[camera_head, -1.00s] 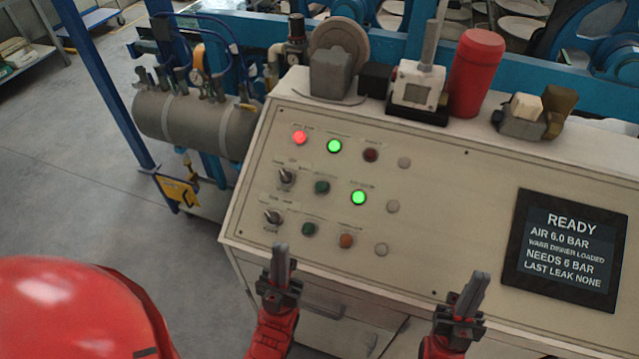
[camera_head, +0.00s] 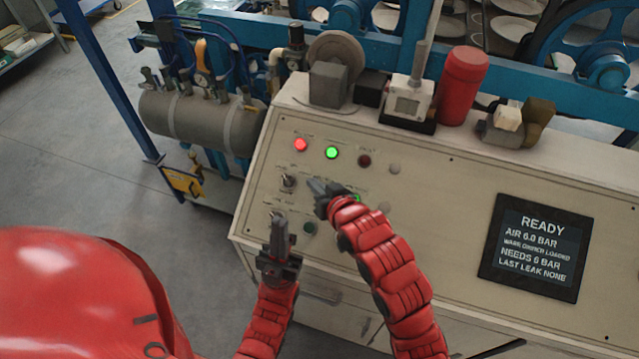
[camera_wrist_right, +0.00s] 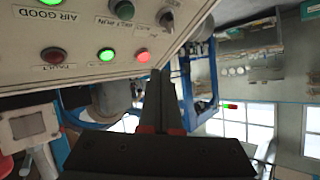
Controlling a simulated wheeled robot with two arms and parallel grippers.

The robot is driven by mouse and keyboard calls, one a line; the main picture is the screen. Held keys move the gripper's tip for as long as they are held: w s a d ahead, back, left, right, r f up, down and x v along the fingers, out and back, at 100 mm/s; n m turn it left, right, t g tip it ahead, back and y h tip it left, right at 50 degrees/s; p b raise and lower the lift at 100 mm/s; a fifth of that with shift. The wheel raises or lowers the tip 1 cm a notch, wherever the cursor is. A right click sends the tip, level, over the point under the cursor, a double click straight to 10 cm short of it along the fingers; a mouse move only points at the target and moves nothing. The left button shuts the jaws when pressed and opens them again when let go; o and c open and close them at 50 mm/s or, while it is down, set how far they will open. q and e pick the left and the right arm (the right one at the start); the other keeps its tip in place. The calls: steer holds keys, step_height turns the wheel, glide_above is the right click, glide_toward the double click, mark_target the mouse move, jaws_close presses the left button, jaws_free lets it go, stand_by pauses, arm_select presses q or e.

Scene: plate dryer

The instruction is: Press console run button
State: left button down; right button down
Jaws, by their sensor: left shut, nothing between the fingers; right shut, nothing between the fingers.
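The cream console (camera_head: 430,255) has rows of buttons, lamps and toggle switches. In the wrist view a dark green button (camera_wrist_right: 122,8) has a label that seems to end in RUN, hard to read. In the head view my right gripper (camera_head: 314,185), shut and empty, is over the middle row, covering that button's place; contact cannot be told. In the wrist view its fingertips (camera_wrist_right: 157,76) appear beside the lit red lamp (camera_wrist_right: 143,55). My left gripper (camera_head: 280,222), shut and empty, points up at the panel's lower left, overlapping the lower toggle switch.
A toggle switch (camera_head: 288,181) stands left of my right gripper. The screen (camera_head: 536,247) reads READY, AIR 6.0 BAR. A red cylinder (camera_head: 463,86) stands behind the panel.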

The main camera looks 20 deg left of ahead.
steer(key=shift+s+a+f, duration=0.1)
steer(key=shift+s+a, duration=0.05)
steer(key=shift+s, duration=0.2)
steer(key=w+f, duration=0.1)
steer(key=f, duration=0.1)
steer(key=w+f+b, duration=0.1)
steer(key=f, duration=0.1)
steer(key=w+f+b, duration=0.1)
steer(key=w+f, duration=0.1)
steer(key=shift+f, duration=0.35)
steer(key=shift+w+f+b, duration=0.3)
steer(key=shift+f+b, duration=0.15)
steer(key=shift+b, duration=0.15)
steer(key=shift+f, duration=0.1)
stand_by(1.4)
steer(key=shift+w+f+b, duration=0.2)
steer(key=shift+f+b, duration=0.1)
steer(key=shift+b, duration=0.35)
